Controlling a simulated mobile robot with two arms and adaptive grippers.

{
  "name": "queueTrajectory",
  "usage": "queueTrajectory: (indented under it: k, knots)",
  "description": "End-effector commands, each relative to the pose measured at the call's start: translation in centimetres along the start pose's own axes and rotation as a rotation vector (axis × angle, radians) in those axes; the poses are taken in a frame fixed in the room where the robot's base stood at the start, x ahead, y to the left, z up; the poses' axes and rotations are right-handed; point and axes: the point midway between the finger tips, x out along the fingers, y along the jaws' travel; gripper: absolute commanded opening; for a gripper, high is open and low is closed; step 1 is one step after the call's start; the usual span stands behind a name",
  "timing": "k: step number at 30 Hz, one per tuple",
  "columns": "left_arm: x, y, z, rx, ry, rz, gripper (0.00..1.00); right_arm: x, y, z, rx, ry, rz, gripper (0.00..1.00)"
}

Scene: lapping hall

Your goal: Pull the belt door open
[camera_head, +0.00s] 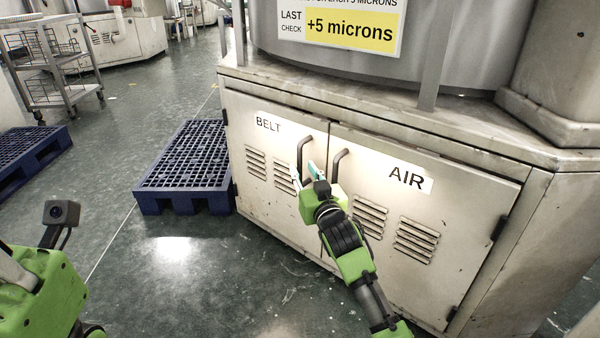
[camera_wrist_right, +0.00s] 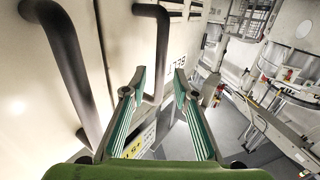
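The belt door (camera_head: 262,187) is the left door of the pale cabinet, labelled BELT, and looks shut flush. Its dark bar handle (camera_head: 301,150) stands near its right edge; it also shows in the right wrist view (camera_wrist_right: 162,40). My right gripper (camera_head: 307,172) is at the lower part of this handle. In the right wrist view its teal fingers (camera_wrist_right: 156,86) are apart, with the handle's lower end appearing between them, nearer the left finger. I cannot tell whether they touch it.
The air door (camera_head: 400,215) is right of the belt door, with its own handle (camera_head: 338,163) close by; that handle shows in the right wrist view (camera_wrist_right: 66,60). A blue pallet (camera_head: 186,165) lies left of the cabinet. A wire cart (camera_head: 52,70) stands farther back. Floor before the belt door is clear.

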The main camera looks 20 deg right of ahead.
Motion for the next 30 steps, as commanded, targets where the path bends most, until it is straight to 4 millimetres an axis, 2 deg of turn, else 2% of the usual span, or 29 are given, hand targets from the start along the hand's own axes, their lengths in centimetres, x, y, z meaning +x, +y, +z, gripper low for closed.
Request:
queueTrajectory:
  k: [3,7,19,20,22,23,30]
  knots:
    - [0.1,0.3,-0.6,0.004,0.032,0.012,0.00,1.9,0.1,0.3,-0.001,0.001,0.001,0.27]
    - [0.6,0.4,-1.0,0.007,0.050,0.020,0.00,3.2,0.1,0.2,0.000,0.000,0.000,0.27]
    - [1.0,0.5,-1.2,0.008,0.061,0.024,0.00,3.9,0.0,0.0,0.000,-0.001,0.000,0.27]
    - [1.0,0.5,-1.2,0.008,0.061,0.024,0.00,3.9,0.0,0.0,0.000,-0.001,0.000,0.22]
    - [1.0,0.5,-1.2,0.008,0.061,0.024,0.00,3.9,0.0,0.0,0.000,-0.001,0.000,0.04]
    - [1.0,0.5,-1.2,0.008,0.061,0.024,0.00,3.9,0.0,0.0,0.000,-0.001,0.000,0.00]
    - [1.0,0.5,-1.2,0.008,0.061,0.025,0.00,3.9,-0.1,0.0,0.001,-0.001,0.001,0.00]
